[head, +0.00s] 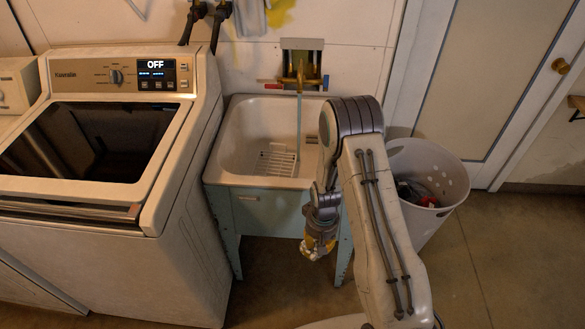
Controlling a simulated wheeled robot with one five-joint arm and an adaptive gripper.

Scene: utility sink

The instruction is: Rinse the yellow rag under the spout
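The brass spout (300,78) stands out from the wall over the white sink basin (236,135). A thin pale blue stream (298,122) runs straight down from it into the basin. My gripper (315,252) hangs low in front of the sink's right front side, below the rim and outside the basin. Yellow shows around it, with pale tips below; I cannot tell whether this is part of the gripper or cloth in it. A yellow patch (281,12) shows on the wall at the top edge, cut off by the frame; it may be the rag.
A washing machine (205,190) with its display reading OFF stands left of the sink. A white perforated basket (445,165) with mixed cloth inside stands to the right. A white rack (275,162) lies in the basin. A closed door is at the right; open floor lies before it.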

